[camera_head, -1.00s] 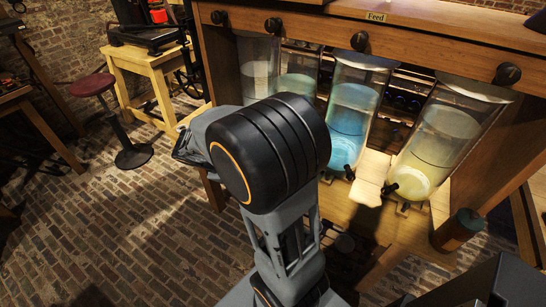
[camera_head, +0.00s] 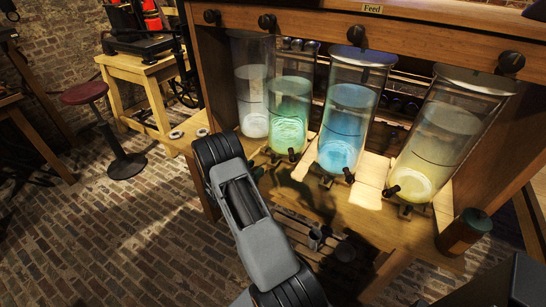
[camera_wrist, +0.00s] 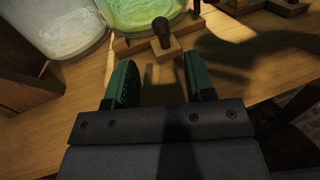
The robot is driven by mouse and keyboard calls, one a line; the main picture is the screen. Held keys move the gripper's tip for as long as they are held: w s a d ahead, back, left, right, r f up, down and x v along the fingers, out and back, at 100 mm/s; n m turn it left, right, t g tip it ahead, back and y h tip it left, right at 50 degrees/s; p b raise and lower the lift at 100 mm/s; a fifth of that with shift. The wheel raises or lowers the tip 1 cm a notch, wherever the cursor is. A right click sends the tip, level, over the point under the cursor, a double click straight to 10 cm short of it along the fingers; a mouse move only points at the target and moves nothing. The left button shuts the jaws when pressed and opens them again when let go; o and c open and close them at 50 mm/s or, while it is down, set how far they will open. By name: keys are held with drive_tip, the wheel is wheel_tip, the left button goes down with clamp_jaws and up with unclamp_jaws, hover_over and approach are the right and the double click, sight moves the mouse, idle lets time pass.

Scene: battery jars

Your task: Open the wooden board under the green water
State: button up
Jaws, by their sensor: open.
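The jar of green water (camera_head: 290,112) stands on the wooden bench between the white and blue jars. The jar's lower part also shows at the top of the wrist view (camera_wrist: 140,12). A small wooden board (camera_wrist: 167,52) sticks out from under it, with a dark knob or tap (camera_wrist: 161,30) above it. My gripper (camera_wrist: 157,66) is open and empty. Its two green fingers point toward the board, one at each side of its near end, seemingly just short of it.
A white-water jar (camera_head: 253,95), a blue-water jar (camera_head: 346,115) and a yellow-water jar (camera_head: 435,140) stand in the same row, with dark taps low in front. The wooden bench's overhead beam (camera_head: 330,20) carries several black knobs. A red stool (camera_head: 85,93) stands at left.

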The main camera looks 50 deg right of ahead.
sight(273, 154)
drive_tip(key=d, duration=1)
drive_tip(key=shift+s+d, duration=0.1)
drive_tip(key=shift+d, duration=0.1)
drive_tip(key=shift+c, duration=0.2)
clamp_jaws()
